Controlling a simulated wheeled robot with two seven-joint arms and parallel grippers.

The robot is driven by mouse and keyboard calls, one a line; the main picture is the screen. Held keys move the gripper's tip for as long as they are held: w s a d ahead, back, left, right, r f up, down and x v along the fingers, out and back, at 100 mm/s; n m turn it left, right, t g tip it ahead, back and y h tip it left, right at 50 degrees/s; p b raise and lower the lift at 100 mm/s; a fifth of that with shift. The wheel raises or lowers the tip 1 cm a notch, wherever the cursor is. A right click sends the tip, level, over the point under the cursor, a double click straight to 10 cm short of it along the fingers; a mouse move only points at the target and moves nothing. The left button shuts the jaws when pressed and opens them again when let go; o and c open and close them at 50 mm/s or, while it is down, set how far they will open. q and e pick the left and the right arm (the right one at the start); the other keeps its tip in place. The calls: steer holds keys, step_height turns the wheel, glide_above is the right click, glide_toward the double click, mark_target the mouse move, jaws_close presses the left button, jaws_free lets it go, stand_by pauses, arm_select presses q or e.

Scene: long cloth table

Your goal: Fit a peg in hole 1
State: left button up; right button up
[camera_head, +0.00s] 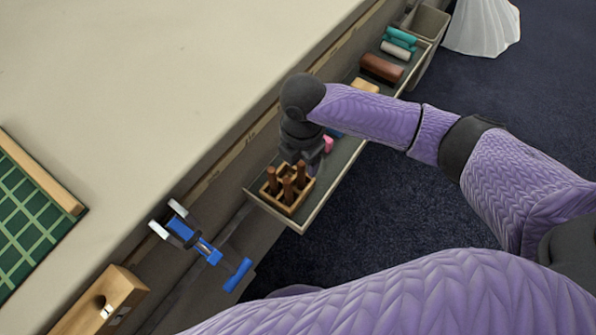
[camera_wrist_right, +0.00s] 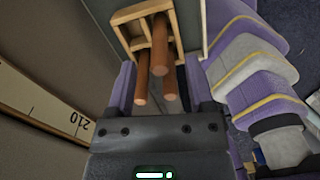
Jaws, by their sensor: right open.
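A wooden divided box (camera_head: 271,188) stands at the near end of the long tray and holds upright brown pegs (camera_head: 287,189). Three of them show in the right wrist view (camera_wrist_right: 161,45). My right gripper (camera_head: 305,162) is above the box, pointing down and open. In the wrist view the pegs lie between its two fingers, and I cannot tell whether a finger touches one. My left gripper is not in view.
A blue clamp-like tool (camera_head: 205,248) is at the table edge between block and box. The tray (camera_head: 325,188) also holds a pink piece and several rolls. A green gridded mat (camera_head: 28,215) lies at left. The cream cloth tabletop (camera_head: 150,90) is otherwise clear.

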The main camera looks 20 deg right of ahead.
mark_target(301, 173)
step_height(301, 173, down, 5)
steer(key=b, duration=0.2)
steer(key=shift+s+f+b, duration=0.1)
steer(key=shift+f+b, duration=0.1)
steer(key=shift+b, duration=0.2)
steer(key=shift+f, duration=0.1)
steer(key=shift+r, duration=0.2)
steer(key=shift+c, duration=0.5)
steer(key=c, duration=0.7)
jaws_close()
